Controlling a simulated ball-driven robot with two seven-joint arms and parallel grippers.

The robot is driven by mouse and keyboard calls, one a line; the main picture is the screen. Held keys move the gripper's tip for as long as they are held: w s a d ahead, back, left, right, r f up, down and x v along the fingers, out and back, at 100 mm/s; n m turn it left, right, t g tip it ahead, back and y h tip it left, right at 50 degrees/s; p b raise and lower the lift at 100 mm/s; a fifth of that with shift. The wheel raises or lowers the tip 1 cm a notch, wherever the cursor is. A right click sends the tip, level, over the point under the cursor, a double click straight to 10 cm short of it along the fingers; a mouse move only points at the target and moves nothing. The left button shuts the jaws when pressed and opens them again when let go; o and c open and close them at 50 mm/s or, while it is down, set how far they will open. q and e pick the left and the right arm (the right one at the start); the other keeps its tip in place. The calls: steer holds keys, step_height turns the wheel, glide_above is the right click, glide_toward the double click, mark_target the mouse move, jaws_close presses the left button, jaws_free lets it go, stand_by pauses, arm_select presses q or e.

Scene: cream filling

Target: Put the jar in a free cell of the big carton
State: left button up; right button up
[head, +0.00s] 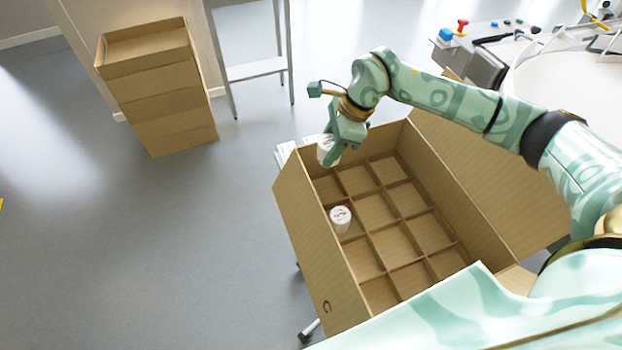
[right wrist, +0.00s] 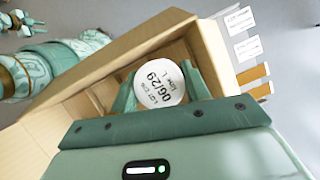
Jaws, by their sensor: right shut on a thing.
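A white jar (right wrist: 160,84) with a printed lid is between the fingers of my right gripper (right wrist: 163,92), which is shut on it. In the head view the right gripper (head: 338,147) holds the jar (head: 325,152) at the far left corner of the big carton (head: 287,195). Whether the jar touches the carton's floor is hidden. The carton is open and split by dividers into a grid of cells. A second white jar (head: 341,218) stands upright in a cell along the left wall. The other visible cells look empty. My left gripper is not in view.
A bench with small coloured parts (head: 462,28) is at the back right. White labels (right wrist: 240,22) show beside the carton. Grey floor is clear on the left.

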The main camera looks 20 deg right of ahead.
steer(key=shift+w+d+m+t, duration=0.15)
steer(key=shift+w+m+t, duration=0.15)
steer(key=shift+w+m, duration=0.6)
step_height(320, 180, down, 12)
steer(key=b, duration=0.3)
steer(key=shift+w+f, duration=0.1)
steer(key=shift+f, duration=0.1)
steer(key=shift+f+b, duration=0.8)
steer(key=shift+f, duration=1.75)
steer(key=o, duration=0.8)
